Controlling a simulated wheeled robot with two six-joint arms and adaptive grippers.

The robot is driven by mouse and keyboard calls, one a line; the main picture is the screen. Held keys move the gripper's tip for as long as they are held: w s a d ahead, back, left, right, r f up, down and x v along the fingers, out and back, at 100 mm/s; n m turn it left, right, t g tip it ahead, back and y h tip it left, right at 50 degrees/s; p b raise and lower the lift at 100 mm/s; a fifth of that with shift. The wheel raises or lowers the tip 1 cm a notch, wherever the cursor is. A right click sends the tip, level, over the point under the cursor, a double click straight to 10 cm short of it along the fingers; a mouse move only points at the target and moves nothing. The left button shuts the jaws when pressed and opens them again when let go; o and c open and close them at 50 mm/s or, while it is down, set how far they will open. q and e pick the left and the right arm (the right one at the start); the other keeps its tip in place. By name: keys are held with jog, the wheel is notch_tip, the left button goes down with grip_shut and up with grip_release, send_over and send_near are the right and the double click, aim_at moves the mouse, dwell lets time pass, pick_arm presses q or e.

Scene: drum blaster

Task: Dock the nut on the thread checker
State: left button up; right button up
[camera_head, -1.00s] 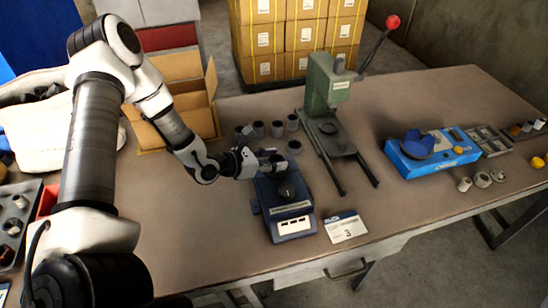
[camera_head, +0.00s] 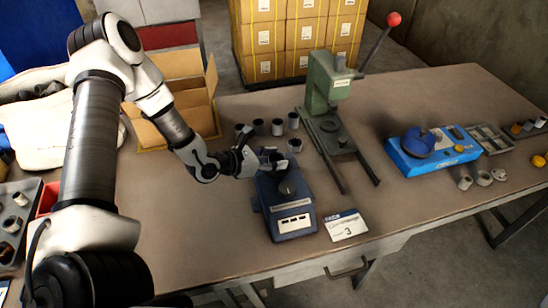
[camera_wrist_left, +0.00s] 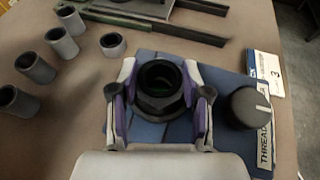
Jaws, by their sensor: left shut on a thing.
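The thread checker (camera_head: 285,205) is a blue box on the table with a black knob. In the left wrist view its blue top (camera_wrist_left: 218,88), black knob (camera_wrist_left: 250,107) and a label reading "THREAD" show. My left gripper (camera_wrist_left: 160,100) is over the end of the checker away from the label and is shut on a dark nut (camera_wrist_left: 160,92) with a hexagonal flange and an open round bore. In the head view the gripper (camera_head: 265,160) hides most of the nut. I cannot tell whether the nut touches the checker. My right gripper is not in view.
Several grey cylinders (camera_head: 277,127) stand behind the checker. A green press (camera_head: 328,85) with a red-knobbed lever is behind right. A card marked 3 (camera_head: 346,226) lies right of the checker, and an open cardboard box (camera_head: 185,95) is behind left.

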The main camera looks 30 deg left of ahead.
pick_arm(q)
jog(key=shift+f+b, duration=0.6)
dwell(0.3)
jog(key=o, duration=1)
jog(key=shift+o, duration=0.2)
jog(key=shift+s+r, duration=0.1)
jog(key=shift+s+a+r+p, duration=0.1)
jog(key=shift+s+r+p, duration=0.1)
jog(key=shift+p, duration=0.3)
jog(key=p+v, duration=0.3)
jog(key=shift+s+a+r, duration=0.1)
jog(key=shift+s+r, duration=0.05)
jog(key=shift+r, duration=0.05)
jog(key=p+v, duration=0.6)
jog(key=shift+s+a+p, duration=0.25)
jog(key=shift+s+p, duration=0.15)
